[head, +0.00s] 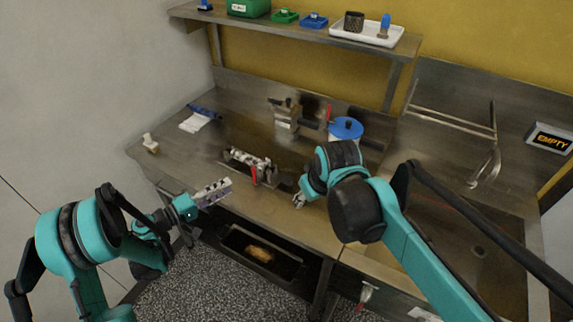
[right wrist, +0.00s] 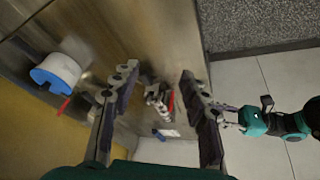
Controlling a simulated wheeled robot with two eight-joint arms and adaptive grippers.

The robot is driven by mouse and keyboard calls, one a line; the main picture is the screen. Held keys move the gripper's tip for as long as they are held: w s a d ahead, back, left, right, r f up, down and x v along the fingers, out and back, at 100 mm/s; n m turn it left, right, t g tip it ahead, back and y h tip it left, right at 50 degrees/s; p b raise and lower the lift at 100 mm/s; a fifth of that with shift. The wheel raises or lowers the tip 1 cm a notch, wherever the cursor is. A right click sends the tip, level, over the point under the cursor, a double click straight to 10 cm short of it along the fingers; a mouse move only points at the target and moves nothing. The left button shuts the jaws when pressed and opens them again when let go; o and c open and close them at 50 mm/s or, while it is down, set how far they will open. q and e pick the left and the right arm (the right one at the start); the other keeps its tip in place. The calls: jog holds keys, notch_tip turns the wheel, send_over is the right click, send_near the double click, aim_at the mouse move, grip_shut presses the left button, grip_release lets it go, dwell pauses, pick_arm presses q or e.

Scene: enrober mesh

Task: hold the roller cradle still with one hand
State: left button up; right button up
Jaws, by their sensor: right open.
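The roller cradle (head: 248,160), a low dark and pale metal piece with a red part at its front, sits on the steel counter. It also shows in the right wrist view (right wrist: 156,95), between my right fingers in the picture but farther off. My left gripper (head: 212,193) is in front of the cradle and to its left, apart from it. I cannot tell whether it is open or shut. My right gripper (head: 299,199) is open and empty, to the right of the cradle and apart from it. In the right wrist view, its two fingers (right wrist: 158,92) are spread wide.
A blue-lidded pot (head: 346,129) and a metal device (head: 286,115) stand behind the cradle. A white cloth or paper (head: 195,123) and a small pale object (head: 150,144) lie at left. A sink (head: 470,240) is at right. A dark open bin (head: 262,252) is below the front edge.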

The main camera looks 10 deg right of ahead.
jog(key=w+f+n+g, duration=0.2)
jog(key=w+n+g, duration=0.1)
jog(key=w, duration=0.9)
jog(key=n+g, duration=0.2)
jog(key=n, duration=0.1)
send_over(288, 179)
jog(key=f, duration=0.5)
jog(key=shift+s+f, duration=0.25)
jog(key=shift+f, duration=0.05)
jog(key=shift+w+f, duration=0.35)
jog(key=shift+f, duration=0.2)
notch_tip(288, 179, down, 8)
jog(key=shift+r, duration=0.2)
jog(key=shift+c, duration=0.3)
grip_shut()
